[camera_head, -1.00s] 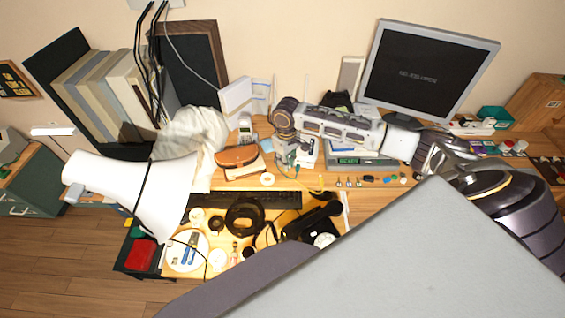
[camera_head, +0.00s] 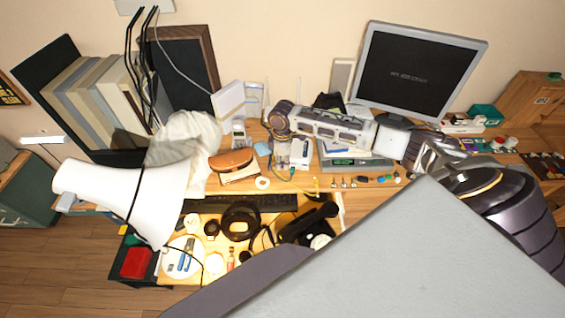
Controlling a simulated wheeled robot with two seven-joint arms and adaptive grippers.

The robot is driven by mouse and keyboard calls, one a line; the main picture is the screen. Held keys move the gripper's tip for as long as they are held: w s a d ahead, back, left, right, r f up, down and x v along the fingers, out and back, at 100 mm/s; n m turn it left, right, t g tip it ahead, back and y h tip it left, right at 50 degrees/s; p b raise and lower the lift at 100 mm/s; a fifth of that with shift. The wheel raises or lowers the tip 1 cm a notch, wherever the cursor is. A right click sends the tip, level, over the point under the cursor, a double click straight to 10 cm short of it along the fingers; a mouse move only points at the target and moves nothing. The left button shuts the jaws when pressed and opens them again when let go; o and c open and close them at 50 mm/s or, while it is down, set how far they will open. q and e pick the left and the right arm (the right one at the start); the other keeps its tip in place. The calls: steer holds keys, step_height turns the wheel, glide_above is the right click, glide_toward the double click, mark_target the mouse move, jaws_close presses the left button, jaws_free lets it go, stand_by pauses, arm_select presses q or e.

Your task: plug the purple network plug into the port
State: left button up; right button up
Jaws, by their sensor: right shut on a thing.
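My right arm reaches in from the right over the back of the desk. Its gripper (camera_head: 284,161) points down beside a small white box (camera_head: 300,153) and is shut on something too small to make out. I cannot pick out the purple network plug; it may be hidden in the fingers. I cannot tell which opening is the port. A device with a green display (camera_head: 346,162) stands right of the white box, partly under my arm. A thin yellow cable (camera_head: 314,187) lies on the desk in front of the gripper. My left gripper is not in view.
An orange-brown pouch (camera_head: 232,161) and a small handset (camera_head: 238,131) lie left of the gripper. A monitor (camera_head: 420,72) stands behind at right. A black telephone (camera_head: 308,224), a keyboard (camera_head: 240,203) and a white lamp shade (camera_head: 125,197) fill the front and left.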

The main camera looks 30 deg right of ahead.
steer(key=n, duration=0.3)
steer(key=shift+w+f+n, duration=0.15)
steer(key=shift+w+n, duration=0.1)
steer(key=shift+n, duration=0.15)
steer(key=n, duration=0.4)
steer(key=shift+w, duration=0.2)
steer(key=n, duration=0.4)
steer(key=shift+w+a+f+n, duration=0.1)
steer(key=shift+w+n, duration=0.05)
steer(key=shift+n, duration=0.15)
steer(key=shift+w+n, duration=0.1)
steer(key=shift+n, duration=1.8)
steer(key=shift+f, duration=0.1)
